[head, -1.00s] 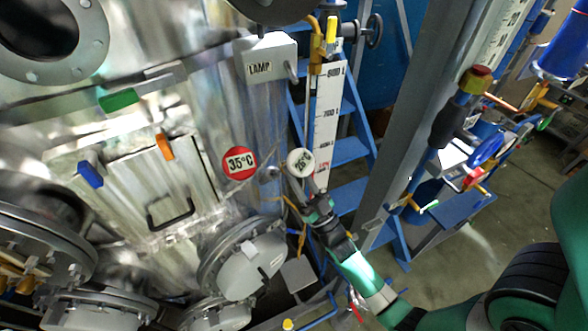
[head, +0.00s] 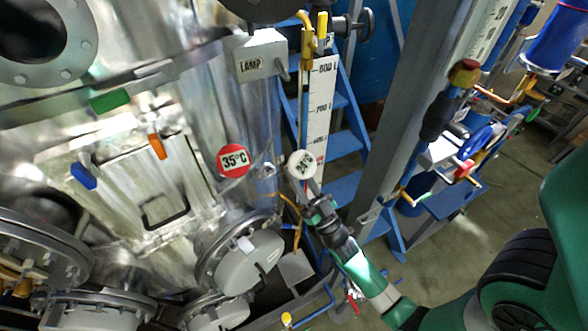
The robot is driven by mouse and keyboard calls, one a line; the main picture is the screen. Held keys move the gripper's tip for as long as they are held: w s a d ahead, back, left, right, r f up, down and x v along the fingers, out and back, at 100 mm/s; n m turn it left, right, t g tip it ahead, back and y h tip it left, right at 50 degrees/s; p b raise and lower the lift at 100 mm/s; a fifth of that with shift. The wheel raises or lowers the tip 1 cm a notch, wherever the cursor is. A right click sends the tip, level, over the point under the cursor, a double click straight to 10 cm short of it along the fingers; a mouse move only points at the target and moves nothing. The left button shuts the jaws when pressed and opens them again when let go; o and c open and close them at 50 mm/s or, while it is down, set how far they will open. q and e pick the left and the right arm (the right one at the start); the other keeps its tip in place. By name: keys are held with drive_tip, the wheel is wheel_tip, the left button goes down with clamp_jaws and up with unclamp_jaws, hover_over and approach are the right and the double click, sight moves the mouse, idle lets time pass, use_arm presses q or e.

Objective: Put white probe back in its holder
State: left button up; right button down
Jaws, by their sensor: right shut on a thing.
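The white probe (head: 302,165) has a round white head with a dark temperature reading, which looks like 24°C. My right gripper (head: 312,200) is shut on it just below the head, in front of the steel vessel's right side. A red round probe (head: 233,160) reading 35°C sits on the vessel wall to the left of the white one. A small fitting on the vessel shows between the two (head: 268,171); I cannot tell whether it is the holder. The white probe's stem is mostly hidden by the gripper. My left gripper is not in view.
The lamp box (head: 259,56) stands above. A level scale (head: 319,105) with a yellow-handled valve (head: 322,28) rises behind the probe. Blue stairs (head: 343,145) and a grey post (head: 400,110) are to the right. Round flanged hatches (head: 240,262) bulge out below.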

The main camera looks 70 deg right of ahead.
drive_tip(key=shift+s+a+f, duration=0.15)
drive_tip(key=shift+s+a, duration=0.2)
drive_tip(key=shift+s, duration=0.3)
drive_tip(key=shift+s+a+f, duration=0.2)
drive_tip(key=shift+s+a, duration=0.15)
drive_tip(key=shift+s, duration=0.3)
drive_tip(key=shift+s+a+f, duration=0.15)
drive_tip(key=shift+s+a, duration=0.2)
drive_tip(key=shift+s, duration=0.3)
